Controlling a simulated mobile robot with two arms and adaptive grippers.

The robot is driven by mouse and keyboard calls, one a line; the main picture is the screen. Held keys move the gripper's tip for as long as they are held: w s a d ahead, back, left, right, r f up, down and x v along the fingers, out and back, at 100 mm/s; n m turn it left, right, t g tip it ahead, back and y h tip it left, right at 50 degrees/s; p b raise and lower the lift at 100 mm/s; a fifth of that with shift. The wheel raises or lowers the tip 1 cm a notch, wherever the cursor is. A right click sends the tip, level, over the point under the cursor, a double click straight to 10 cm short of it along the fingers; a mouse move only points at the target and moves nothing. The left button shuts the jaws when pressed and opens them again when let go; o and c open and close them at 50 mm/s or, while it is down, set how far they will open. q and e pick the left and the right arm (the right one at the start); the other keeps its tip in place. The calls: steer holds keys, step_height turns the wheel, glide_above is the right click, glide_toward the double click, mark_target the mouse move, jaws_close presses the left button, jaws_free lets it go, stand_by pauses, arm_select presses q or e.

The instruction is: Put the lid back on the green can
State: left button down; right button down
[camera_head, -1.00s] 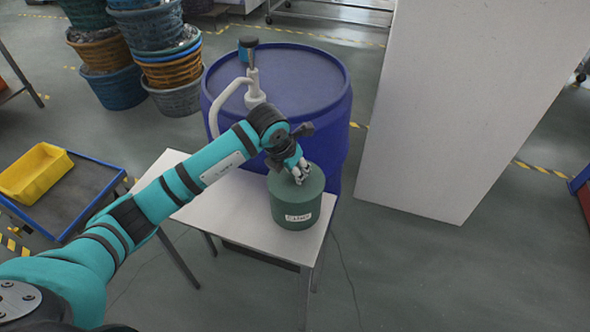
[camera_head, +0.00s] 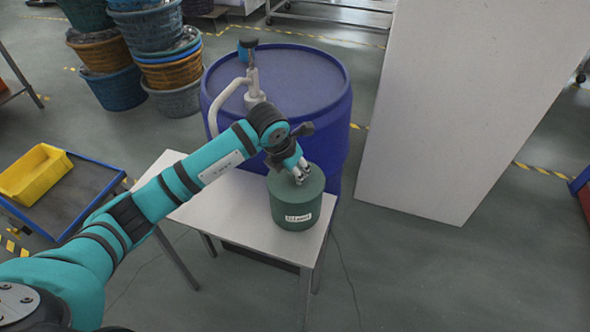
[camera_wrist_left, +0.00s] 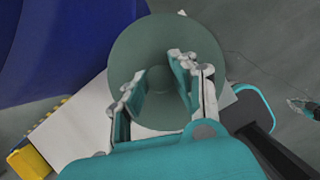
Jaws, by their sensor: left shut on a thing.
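The green can (camera_head: 285,208) stands upright on the white table, with a pale label on its front. Its round green lid (camera_head: 313,183) is over the top of the can, lying level. I see no clear gap between them, but cannot tell if the lid is fully seated. My left gripper (camera_head: 301,176) comes down from above and is shut on the lid at its middle.
A blue drum (camera_head: 320,120) with a pump (camera_head: 252,85) stands close behind the white table (camera_head: 228,208). A yellow bin (camera_head: 35,173) sits on a cart at the left. A tall white panel (camera_head: 450,110) stands at the right. The table's left part is clear.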

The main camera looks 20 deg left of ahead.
arm_select(q)
steer(key=shift+f+b, duration=0.15)
steer(key=shift+b, duration=0.15)
stand_by(0.4)
stand_by(0.8)
stand_by(0.3)
steer(key=c, duration=0.5)
jaws_free()
steer(key=shift+r+p, duration=1.65)
steer(key=shift+r, duration=1.9)
